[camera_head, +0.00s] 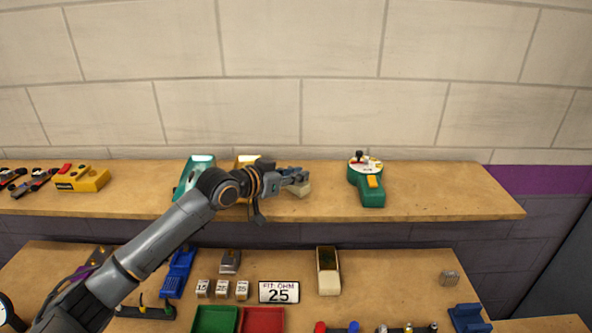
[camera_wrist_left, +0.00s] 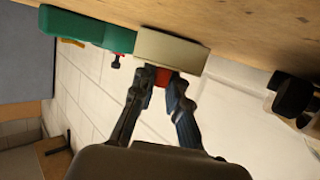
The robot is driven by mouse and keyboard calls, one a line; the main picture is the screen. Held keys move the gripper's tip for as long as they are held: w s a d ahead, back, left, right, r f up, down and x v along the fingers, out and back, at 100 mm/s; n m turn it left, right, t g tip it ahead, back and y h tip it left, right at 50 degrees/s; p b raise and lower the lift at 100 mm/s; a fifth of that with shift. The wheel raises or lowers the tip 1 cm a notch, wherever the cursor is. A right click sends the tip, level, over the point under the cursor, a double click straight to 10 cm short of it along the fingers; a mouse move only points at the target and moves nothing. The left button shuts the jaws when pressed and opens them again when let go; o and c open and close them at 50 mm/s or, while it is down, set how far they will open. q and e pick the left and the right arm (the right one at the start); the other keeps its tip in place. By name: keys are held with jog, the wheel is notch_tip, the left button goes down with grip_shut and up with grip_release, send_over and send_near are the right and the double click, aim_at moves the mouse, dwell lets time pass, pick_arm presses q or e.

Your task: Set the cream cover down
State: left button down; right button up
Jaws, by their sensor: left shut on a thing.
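My left gripper (camera_head: 300,178) is above the upper wooden shelf (camera_head: 440,205), its arm reaching in from the lower left. It is shut on the cream cover (camera_head: 304,190), a small pale block at its fingertips. In the left wrist view the cover (camera_wrist_left: 170,50) is a flat cream box at the fingertips (camera_wrist_left: 162,77), with a small red part between them. The cover is close to the shelf's wooden surface; I cannot tell whether it touches. My right gripper is not in view.
A green hand controller (camera_head: 368,182) stands on the shelf right of the cover. A yellow box (camera_head: 82,179) is farther left. The shelf's right end is clear.

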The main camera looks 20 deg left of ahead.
pick_arm(q)
jog(key=shift+f, duration=0.2)
jog(key=c, duration=1.3)
grip_release()
jog(key=shift+c, duration=0.2)
jog(key=shift+r, duration=0.25)
jog(key=shift+s+a+f, duration=0.1)
jog(key=shift+s+a, duration=0.05)
jog(key=shift+s, duration=0.05)
jog(key=b+v, duration=0.3)
jog(key=v, duration=0.7)
jog(key=shift+s+a+b, duration=0.15)
jog(key=shift+s+b, duration=0.1)
jog(key=shift+b, duration=0.15)
jog(key=shift+s+a+r, duration=0.15)
jog(key=shift+s+r, duration=0.2)
